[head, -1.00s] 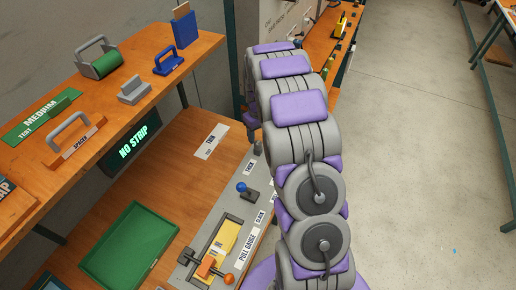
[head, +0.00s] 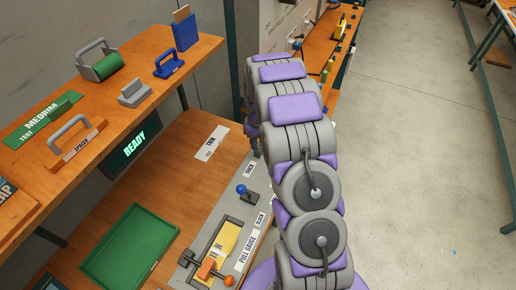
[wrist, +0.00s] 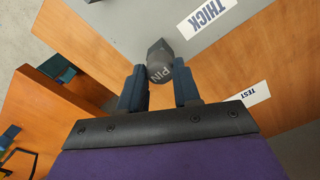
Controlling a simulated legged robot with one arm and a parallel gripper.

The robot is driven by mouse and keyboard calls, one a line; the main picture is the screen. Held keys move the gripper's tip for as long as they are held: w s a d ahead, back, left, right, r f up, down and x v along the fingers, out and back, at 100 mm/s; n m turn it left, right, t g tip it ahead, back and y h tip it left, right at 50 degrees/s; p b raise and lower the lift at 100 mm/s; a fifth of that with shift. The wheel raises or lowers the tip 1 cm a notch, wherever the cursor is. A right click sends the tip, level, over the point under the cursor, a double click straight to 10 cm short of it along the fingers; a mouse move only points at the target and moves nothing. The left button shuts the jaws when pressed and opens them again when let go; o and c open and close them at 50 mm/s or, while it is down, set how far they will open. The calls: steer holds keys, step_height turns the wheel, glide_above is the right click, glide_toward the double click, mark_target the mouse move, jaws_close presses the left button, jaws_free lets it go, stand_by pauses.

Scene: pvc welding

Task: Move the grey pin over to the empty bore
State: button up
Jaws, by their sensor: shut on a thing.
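The grey pin (wrist: 159,62), a dark grey piece marked PIN, sits between the fingertips of my gripper (wrist: 160,86) in the wrist view. The dark fingers are shut on it. A grey plate (wrist: 225,45) with a THICK label (wrist: 206,14) lies beyond the pin; whether the pin is apart from the plate or still seated in it I cannot tell. No empty bore can be made out in either view. In the head view my arm hides most of the gripper and the area around it.
The head view shows a pull gauge (head: 228,240) with an orange lever, a blue-knobbed lever (head: 243,190), a green tray (head: 130,240) and a READY screen (head: 135,145). Open floor (head: 420,150) lies to the right.

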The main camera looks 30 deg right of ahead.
jaws_close()
steer(key=shift+r+p, duration=0.4)
steer(key=shift+r, duration=0.3)
stand_by(0.4)
steer(key=shift+r+p, duration=0.8)
steer(key=shift+r, duration=1.05)
